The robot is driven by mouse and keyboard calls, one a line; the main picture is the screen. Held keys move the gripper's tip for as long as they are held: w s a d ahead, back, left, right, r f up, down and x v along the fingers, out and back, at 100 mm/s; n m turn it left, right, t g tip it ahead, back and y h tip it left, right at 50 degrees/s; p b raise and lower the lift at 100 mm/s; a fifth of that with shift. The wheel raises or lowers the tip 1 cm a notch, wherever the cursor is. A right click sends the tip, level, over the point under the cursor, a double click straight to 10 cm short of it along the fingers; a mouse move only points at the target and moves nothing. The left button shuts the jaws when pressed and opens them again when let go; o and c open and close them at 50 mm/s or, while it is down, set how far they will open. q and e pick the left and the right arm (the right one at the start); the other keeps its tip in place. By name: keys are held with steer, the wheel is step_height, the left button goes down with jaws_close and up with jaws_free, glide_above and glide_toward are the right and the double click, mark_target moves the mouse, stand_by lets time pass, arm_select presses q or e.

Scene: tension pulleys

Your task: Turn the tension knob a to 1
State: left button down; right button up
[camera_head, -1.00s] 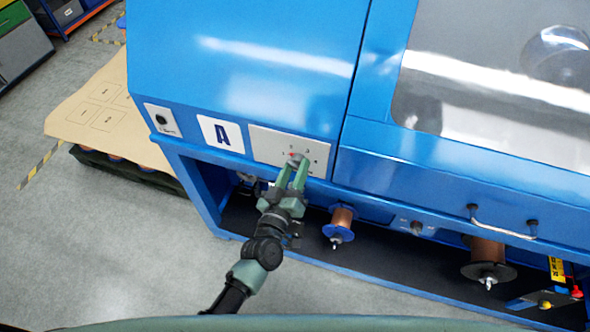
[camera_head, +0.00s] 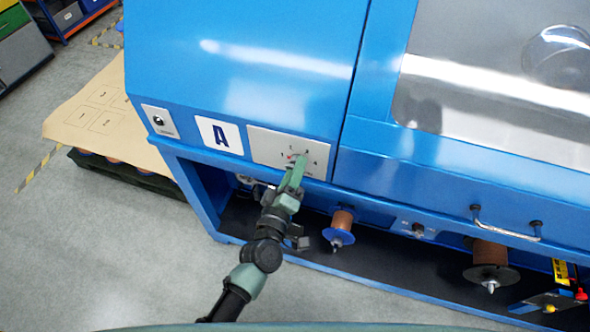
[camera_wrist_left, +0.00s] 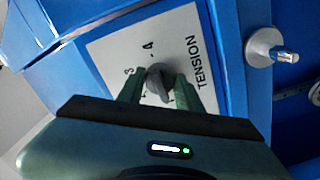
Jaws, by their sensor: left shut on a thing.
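The tension knob a is a small grey knob (camera_wrist_left: 155,82) on a light panel (camera_head: 262,149) beside the letter A on the blue machine. The panel carries numbers around the knob; a 3 and a 4 show in the left wrist view, next to the word TENSION. My left gripper (camera_head: 297,165) reaches up to the panel and is shut on the knob, with one green finger on each side of it in the left wrist view (camera_wrist_left: 157,90). In the head view the fingers hide most of the knob, and I cannot read its setting. My right gripper is not in view.
A small switch plate (camera_head: 160,121) sits left of the A label (camera_head: 219,134). Below the panel, a copper spool (camera_head: 342,220) and a larger spool (camera_head: 490,255) hang in the machine's open lower bay. A metal handle (camera_head: 507,230) is at right.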

arm_select(q)
steer(key=c, duration=0.9)
jaws_free()
steer(key=shift+c, duration=0.2)
steer(key=shift+s, duration=0.15)
steer(key=b+v, duration=0.1)
steer(key=v, duration=0.6)
steer(key=shift+s+a, duration=0.15)
steer(key=shift+s, duration=0.1)
